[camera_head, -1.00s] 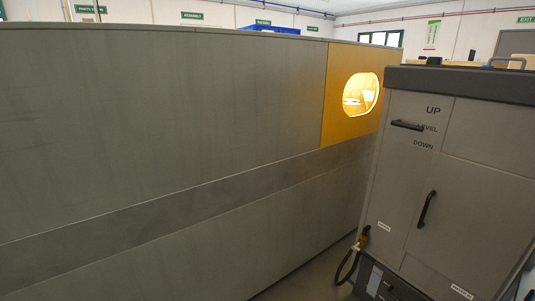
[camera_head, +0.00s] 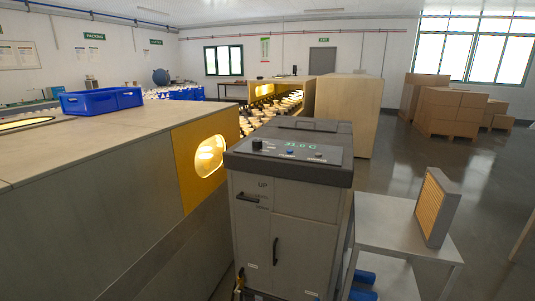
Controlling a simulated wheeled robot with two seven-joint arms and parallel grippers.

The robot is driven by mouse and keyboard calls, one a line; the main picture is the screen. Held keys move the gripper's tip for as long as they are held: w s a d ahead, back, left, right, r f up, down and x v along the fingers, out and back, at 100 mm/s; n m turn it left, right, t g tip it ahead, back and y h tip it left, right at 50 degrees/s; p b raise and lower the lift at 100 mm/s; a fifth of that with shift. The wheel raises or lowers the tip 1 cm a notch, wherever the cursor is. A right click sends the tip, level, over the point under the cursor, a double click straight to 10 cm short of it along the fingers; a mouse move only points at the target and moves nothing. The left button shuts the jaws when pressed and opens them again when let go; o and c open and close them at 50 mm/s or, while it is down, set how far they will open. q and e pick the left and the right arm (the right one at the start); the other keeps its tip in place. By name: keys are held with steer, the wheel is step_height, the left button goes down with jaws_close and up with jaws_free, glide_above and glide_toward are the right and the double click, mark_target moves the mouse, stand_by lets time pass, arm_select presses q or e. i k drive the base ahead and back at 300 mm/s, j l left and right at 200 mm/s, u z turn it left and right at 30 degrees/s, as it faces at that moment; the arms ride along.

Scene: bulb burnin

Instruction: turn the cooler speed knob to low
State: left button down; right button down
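The cooler (camera_head: 285,225) is a grey cabinet with a dark top, standing right of the middle in the head view. Its sloped top panel (camera_head: 272,152) has a green display (camera_head: 300,146) reading about 31.0 C. A dark round knob (camera_head: 257,144) sits at the panel's left end; its setting is too small to read. A black lever handle (camera_head: 248,198) is on the front beside the word UP, and a vertical black handle (camera_head: 275,250) is on the door below. Neither of my grippers is in view.
A long grey enclosure with an orange windowed end panel (camera_head: 190,145) stands close at the cooler's left. A metal side table (camera_head: 390,232) holding an orange-faced filter (camera_head: 436,207) stands at its right. Open floor (camera_head: 480,170) extends to the right.

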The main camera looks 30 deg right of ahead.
mark_target(257, 143)
steer(key=z, duration=1.05)
steer(key=i+j, duration=0.4)
